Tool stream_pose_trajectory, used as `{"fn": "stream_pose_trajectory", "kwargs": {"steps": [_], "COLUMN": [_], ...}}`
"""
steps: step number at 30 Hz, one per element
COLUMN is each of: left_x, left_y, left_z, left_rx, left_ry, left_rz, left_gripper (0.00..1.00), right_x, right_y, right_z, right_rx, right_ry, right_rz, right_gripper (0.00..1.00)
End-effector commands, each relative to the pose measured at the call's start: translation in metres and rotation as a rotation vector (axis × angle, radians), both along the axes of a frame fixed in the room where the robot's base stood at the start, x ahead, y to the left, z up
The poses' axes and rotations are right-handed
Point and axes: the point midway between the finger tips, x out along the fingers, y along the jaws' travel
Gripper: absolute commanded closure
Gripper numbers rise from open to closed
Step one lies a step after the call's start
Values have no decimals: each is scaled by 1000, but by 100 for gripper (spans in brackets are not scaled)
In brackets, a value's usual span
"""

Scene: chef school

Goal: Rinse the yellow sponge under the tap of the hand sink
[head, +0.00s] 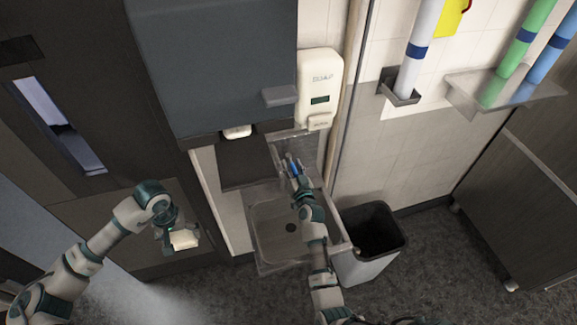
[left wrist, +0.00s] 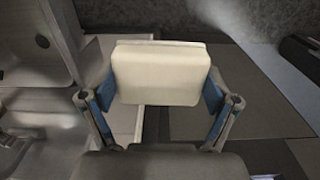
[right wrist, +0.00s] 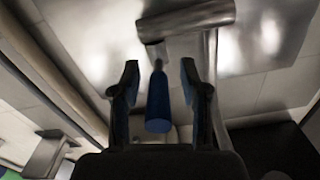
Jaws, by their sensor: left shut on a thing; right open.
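The sponge (head: 185,240), pale cream-yellow in this light, is held by my left gripper (head: 177,230), left of the sink. In the left wrist view the sponge (left wrist: 160,73) sits between both fingers, gripped at its sides. The steel hand sink (head: 270,228) is in the middle of the head view, its basin empty. My right gripper (head: 295,170) is at the sink's back. In the right wrist view its fingers (right wrist: 160,85) are open around a blue tap handle (right wrist: 158,105), with gaps on both sides. The metal tap body (right wrist: 185,20) is beyond. No water stream is discernible.
A grey bin (head: 372,262) stands right of the sink. A white dispenser (head: 319,85) and a dark grey dispenser box (head: 215,65) hang above. A dark door (head: 85,165) is at left. Floor between the sponge and sink is clear.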

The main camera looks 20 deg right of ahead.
Motion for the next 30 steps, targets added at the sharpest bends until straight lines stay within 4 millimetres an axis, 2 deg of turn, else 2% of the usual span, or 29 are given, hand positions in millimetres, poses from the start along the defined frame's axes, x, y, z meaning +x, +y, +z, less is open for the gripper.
{"fn": "stream_pose_trajectory", "kwargs": {"steps": [8, 13, 14, 23, 30], "left_x": [0, 0, 0, 0, 0], "left_y": [-1, -1, -1, 0, -1], "left_z": [0, 0, 0, -4, -36], "left_rx": [0, 0, 0, 0, 0], "left_ry": [0, 0, 0, 1, 8], "left_rz": [0, 0, 0, 0, 0], "left_gripper": [50, 50, 50, 50, 50], "right_x": [2, 2, 2, 2, 4], "right_y": [-1, -1, -1, -3, -11], "right_z": [0, 0, 0, -1, -4], "right_rx": [0, 0, 0, -4, -11], "right_ry": [0, 1, 1, -2, -9], "right_rz": [0, 0, 0, 12, 145], "right_gripper": [56, 98, 100, 100, 100]}}
